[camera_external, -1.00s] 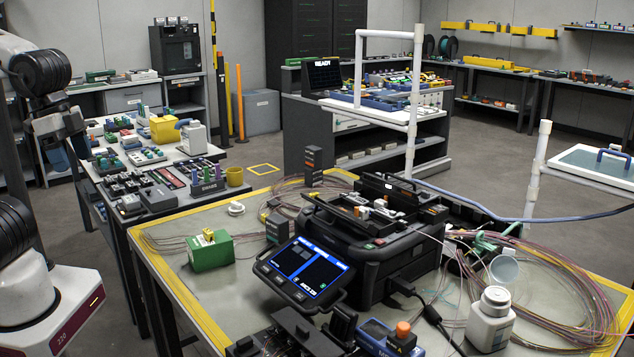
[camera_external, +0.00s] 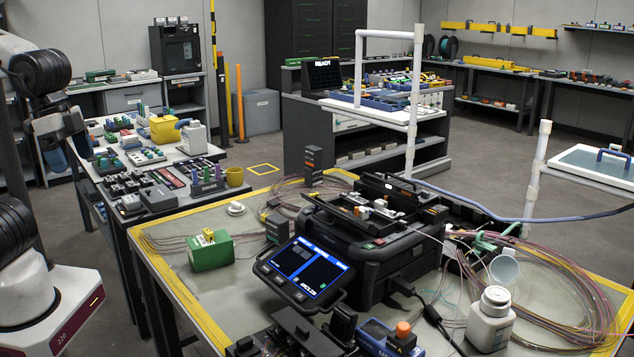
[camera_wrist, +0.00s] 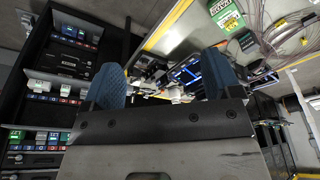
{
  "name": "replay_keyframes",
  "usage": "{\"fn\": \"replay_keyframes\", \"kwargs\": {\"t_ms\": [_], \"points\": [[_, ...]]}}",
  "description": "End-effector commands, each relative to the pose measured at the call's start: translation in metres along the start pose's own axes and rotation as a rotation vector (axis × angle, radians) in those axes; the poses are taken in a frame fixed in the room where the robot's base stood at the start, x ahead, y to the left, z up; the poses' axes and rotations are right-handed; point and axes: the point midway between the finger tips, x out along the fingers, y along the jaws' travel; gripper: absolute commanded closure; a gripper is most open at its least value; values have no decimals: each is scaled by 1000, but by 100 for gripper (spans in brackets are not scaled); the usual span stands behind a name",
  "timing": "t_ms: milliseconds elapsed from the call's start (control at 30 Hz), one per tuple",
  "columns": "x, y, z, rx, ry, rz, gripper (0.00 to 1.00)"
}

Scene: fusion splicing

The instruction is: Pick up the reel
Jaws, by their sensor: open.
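A small white round piece (camera_external: 236,208) lies flat on the near table, behind the green box; it looks like a small reel, but I cannot be sure.
The green box (camera_external: 210,251) stands on the near table, left of the black splicer (camera_external: 375,235). Coiled fibres (camera_external: 560,290) and a white bottle (camera_external: 490,318) are at the right. A side table (camera_external: 238,180) with crowded small parts stands near my arm. Dark reels (camera_external: 447,46) stand on the far bench.

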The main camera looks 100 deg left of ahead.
Motion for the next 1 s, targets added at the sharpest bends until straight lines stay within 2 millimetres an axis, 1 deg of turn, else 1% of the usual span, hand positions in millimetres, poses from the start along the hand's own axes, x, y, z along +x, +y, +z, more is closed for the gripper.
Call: {"fn": "replay_keyframes", "kwargs": {"t_ms": [367, 533, 667, 767, 1000], "points": [[1, -1, -2, -17, 5, 1, 14], [8, -6, -13, -122, 30, 5, 14], [19, -14, -30, -282, 70, 14, 14], [30, -24, -46, -447, 111, 27, 14], [62, -58, -87, -897, 225, 78, 14]]}}
